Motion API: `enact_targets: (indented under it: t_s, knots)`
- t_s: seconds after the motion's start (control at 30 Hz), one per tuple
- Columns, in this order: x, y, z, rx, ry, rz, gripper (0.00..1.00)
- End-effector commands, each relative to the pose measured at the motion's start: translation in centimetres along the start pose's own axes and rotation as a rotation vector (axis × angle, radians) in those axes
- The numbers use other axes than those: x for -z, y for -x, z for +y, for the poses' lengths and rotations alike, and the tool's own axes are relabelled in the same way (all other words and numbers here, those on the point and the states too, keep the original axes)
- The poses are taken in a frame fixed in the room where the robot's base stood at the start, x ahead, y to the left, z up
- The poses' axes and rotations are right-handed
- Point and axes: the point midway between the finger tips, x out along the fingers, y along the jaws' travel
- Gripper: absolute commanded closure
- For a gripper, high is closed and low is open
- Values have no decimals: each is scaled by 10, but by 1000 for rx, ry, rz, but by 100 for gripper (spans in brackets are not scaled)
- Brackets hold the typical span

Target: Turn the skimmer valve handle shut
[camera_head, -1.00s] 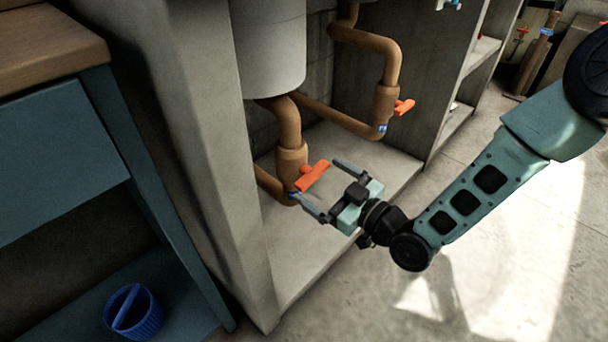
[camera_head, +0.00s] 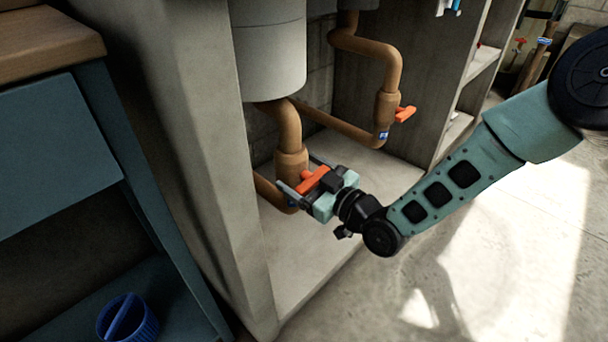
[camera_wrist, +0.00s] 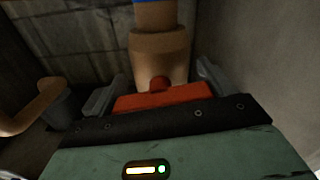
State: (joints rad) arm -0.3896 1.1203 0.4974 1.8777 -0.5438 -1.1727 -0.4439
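Two brown pipes with valves stand in the concrete bay, each valve with an orange-red handle; I cannot read which is the skimmer's. The nearer handle (camera_head: 313,180) is on the valve (camera_head: 291,160) below the white tank; it also shows in the wrist view (camera_wrist: 165,98). My gripper (camera_head: 298,172) is open, with one finger on each side of this handle, which lies crosswise between them close to the palm. In the wrist view, my gripper (camera_wrist: 160,75) shows both fingers, with no clear contact on the handle. The farther handle (camera_head: 405,114) sits on the back pipe.
The white tank (camera_head: 270,50) hangs just above the nearer valve. A concrete side wall (camera_head: 190,120) stands close on the left. A blue basket (camera_head: 128,318) lies on the low shelf at lower left. The floor at right is open.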

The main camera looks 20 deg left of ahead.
Motion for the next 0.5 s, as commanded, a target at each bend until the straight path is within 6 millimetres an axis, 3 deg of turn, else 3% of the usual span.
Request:
enact_targets:
  t_s: [0.3, 0.5]
  knots:
    - [0, 1, 0, 0, -174, -2, 41]
    - [-1, 1, -1, 1, -182, -1, 41]
